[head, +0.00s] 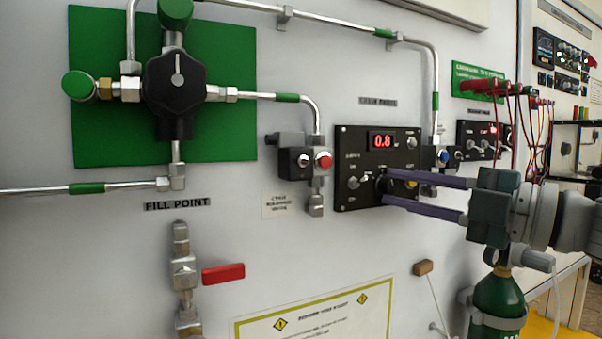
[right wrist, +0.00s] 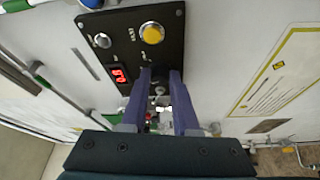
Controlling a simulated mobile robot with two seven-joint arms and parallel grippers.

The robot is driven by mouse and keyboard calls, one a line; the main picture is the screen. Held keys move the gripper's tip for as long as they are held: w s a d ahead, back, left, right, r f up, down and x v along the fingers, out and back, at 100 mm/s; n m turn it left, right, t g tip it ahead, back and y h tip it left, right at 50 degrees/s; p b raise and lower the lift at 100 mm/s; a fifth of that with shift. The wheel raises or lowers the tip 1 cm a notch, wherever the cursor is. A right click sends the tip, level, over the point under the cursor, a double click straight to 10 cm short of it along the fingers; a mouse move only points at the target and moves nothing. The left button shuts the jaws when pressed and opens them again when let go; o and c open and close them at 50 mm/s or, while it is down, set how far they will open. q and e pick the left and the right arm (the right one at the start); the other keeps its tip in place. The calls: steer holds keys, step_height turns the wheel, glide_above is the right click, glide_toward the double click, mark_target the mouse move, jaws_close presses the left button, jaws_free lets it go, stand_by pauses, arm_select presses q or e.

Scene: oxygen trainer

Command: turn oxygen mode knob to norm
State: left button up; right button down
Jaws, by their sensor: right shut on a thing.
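The black oxygen panel (head: 348,148) is on the white wall, with a red display (head: 382,141) reading 0.8, small knobs and a yellow button (head: 411,184). The panel also shows in the right wrist view (right wrist: 122,50), with the yellow button (right wrist: 151,33) above my fingers. My right gripper (head: 384,188) reaches in from the right, its two purple fingers at the lower middle of the panel. In the right wrist view the fingers (right wrist: 161,80) close around a small dark knob, mostly hidden between the tips. The knob's pointer direction cannot be made out. My left gripper is not in view.
Left of the panel is a valve block with a red button (head: 323,160). A pipe with a blue-knobbed valve (head: 442,156) runs close by the panel's right edge. A green cylinder (head: 498,302) stands below my right gripper. Red cables (head: 517,90) hang at the right.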

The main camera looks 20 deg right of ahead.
steer(key=n+p, duration=0.1)
steer(key=n, duration=0.1)
steer(key=r+n+g+p, duration=0.1)
steer(key=p, duration=0.1)
steer(key=shift+n+h, duration=0.4)
steer(key=shift+f+n+g+h+p, duration=0.1)
steer(key=shift+n+g+h+p, duration=0.25)
steer(key=shift+n+p, duration=0.55)
steer(key=shift+f, duration=0.1)
steer(key=c, duration=0.7)
jaws_free()
steer(key=shift+o, duration=0.2)
